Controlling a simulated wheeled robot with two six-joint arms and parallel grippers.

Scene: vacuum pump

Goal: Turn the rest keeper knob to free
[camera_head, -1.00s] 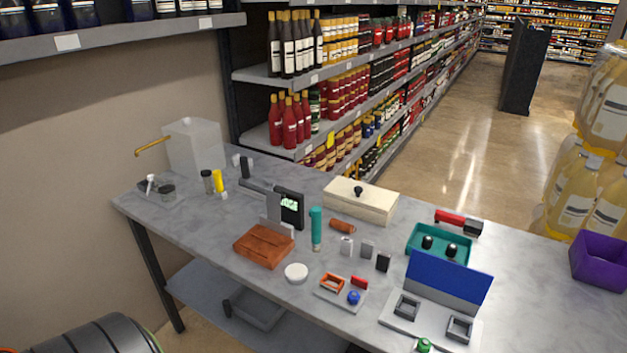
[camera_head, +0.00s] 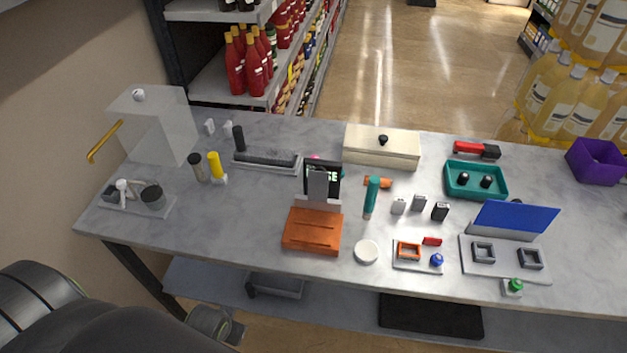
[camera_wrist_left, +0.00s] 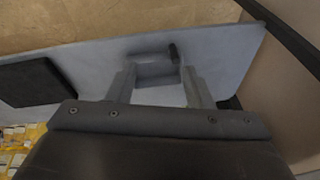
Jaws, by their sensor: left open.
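No part is marked as the rest keeper knob, and I cannot tell which it is. Small knob-like parts on the bench include a green one (camera_head: 513,286) at the front right and a blue one (camera_head: 437,260) on a small white plate (camera_head: 405,263). A grey cradle (camera_head: 266,160) with a dark upright post (camera_head: 238,139) lies at the back left. My left gripper (camera_wrist_left: 159,88) is open and empty. Its fingers show in front of the grey lower shelf in the left wrist view. In the head view its arm is at the lower left, below the bench. My right gripper is not in view.
Below, the shelf (camera_head: 340,290) holds a grey tray (camera_head: 275,287) and a black mat (camera_head: 430,320).

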